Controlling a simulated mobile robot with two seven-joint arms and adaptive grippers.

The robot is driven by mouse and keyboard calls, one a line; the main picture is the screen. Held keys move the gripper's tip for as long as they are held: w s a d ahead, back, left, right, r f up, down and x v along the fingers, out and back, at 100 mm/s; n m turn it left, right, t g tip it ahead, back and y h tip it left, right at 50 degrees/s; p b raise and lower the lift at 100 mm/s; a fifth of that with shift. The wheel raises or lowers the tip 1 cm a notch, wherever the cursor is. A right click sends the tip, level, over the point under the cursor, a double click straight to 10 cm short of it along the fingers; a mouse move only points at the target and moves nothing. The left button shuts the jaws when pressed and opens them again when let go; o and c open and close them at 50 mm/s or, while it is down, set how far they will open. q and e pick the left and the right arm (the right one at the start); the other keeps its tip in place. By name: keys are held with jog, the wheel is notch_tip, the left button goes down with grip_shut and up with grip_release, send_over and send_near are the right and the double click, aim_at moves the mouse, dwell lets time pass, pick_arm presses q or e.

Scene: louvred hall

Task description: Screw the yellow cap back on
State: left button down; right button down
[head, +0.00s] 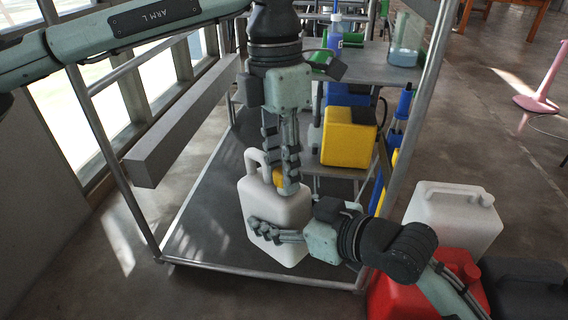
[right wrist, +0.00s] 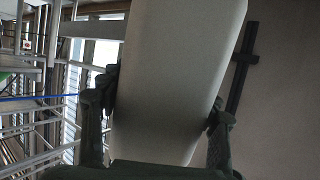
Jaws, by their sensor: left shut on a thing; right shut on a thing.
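A white jug (head: 270,198) with a moulded handle stands upright on the grey deck of a cart. My left gripper (head: 284,176) comes down from above and is shut on the yellow cap (head: 278,178) at the jug's top. The fingers hide most of the cap and the neck, so I cannot tell how the cap sits on it. My right gripper (head: 262,231) comes in from the right and is shut on the jug's lower body. In the right wrist view the jug (right wrist: 175,70) fills the space between the two fingers (right wrist: 163,108).
The cart's metal posts and rails (head: 265,276) surround the jug. A yellow container (head: 348,138) stands behind it. Another white jug (head: 452,212) and a red canister (head: 402,296) stand at the right. A grey beam (head: 175,130) runs along the left.

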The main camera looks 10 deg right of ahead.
pick_arm(q)
jog(key=m, duration=0.5)
jog(key=shift+s+d+m, duration=0.1)
jog(key=shift+d+m, duration=0.1)
jog(key=shift+m, duration=0.1)
jog(key=m, duration=0.2)
jog(key=shift+m, duration=0.3)
jog(key=m, duration=0.6)
jog(key=shift+s+d+m, duration=0.15)
jog(key=shift+m, duration=0.25)
jog(key=c, duration=1.1)
grip_release()
jog(key=shift+r, duration=0.1)
